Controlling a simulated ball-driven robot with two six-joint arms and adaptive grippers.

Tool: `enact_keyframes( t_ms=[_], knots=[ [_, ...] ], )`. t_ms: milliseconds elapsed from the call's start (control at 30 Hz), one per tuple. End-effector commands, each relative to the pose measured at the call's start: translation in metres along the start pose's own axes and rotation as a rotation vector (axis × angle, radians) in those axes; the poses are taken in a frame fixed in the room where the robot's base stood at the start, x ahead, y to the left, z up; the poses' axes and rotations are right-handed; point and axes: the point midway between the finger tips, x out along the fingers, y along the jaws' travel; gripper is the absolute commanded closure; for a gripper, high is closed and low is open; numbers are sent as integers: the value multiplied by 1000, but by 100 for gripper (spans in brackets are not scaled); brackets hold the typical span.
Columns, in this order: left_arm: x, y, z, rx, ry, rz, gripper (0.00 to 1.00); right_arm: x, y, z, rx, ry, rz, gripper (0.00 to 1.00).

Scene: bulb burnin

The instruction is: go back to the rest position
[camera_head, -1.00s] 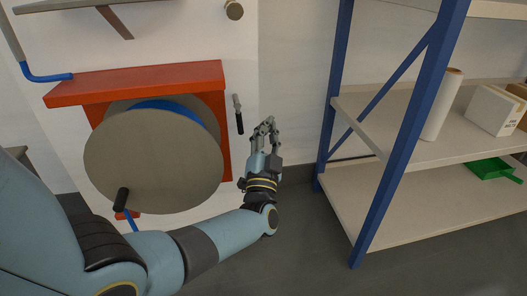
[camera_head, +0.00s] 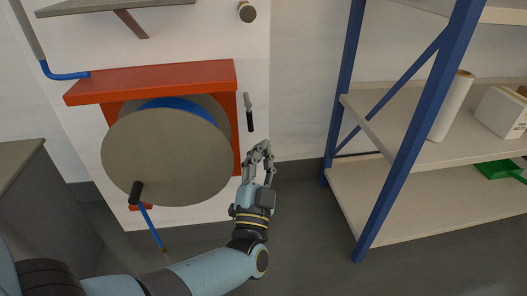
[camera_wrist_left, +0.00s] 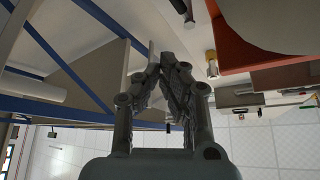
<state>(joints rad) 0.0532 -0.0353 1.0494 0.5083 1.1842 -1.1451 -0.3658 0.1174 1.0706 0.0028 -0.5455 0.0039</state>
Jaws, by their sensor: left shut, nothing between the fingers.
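My left gripper (camera_head: 260,150) is in the middle of the head view, pointing up, in front of the wall between the hose reel and the shelf rack. It is shut and empty, with its fingertips together. In the left wrist view, the left gripper (camera_wrist_left: 168,62) also shows closed with nothing between its fingers. My left arm comes in from the lower left of the head view. My right gripper is not in view.
A grey reel (camera_head: 166,158) with blue hose hangs under a red bracket (camera_head: 150,80), left of my gripper. A black-handled tool (camera_head: 249,113) hangs beside it. A blue-framed shelf rack (camera_head: 405,150) stands right, holding a white roll (camera_head: 452,106), a box (camera_head: 502,112) and a green tray (camera_head: 496,170).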

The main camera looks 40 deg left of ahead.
Motion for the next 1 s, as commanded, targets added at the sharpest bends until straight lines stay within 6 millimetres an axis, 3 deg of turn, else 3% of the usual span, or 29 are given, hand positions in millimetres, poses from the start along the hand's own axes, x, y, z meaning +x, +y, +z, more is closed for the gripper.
enact_keyframes(
  t_ms=[300, 400, 467, 567, 667, 767, 900, 1000],
  knots=[
    [0, -2, -1, 1, -1, 2, 100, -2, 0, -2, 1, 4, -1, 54],
    [-7, -16, -3, 18, -10, 19, 100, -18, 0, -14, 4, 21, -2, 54],
    [-22, -29, 1, 55, -23, 68, 100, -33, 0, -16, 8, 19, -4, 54],
    [-78, -23, 32, 89, -117, 360, 100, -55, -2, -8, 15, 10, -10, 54],
    [-152, -12, 74, 51, -290, 658, 100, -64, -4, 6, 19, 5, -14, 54],
    [-231, -18, 112, 17, -506, 884, 100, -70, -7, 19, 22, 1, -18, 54],
    [-336, -50, 155, -3, -856, 1096, 100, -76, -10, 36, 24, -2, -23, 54],
    [-399, -81, 177, 2, -1108, 1169, 100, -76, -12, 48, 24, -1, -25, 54]
  ],
)
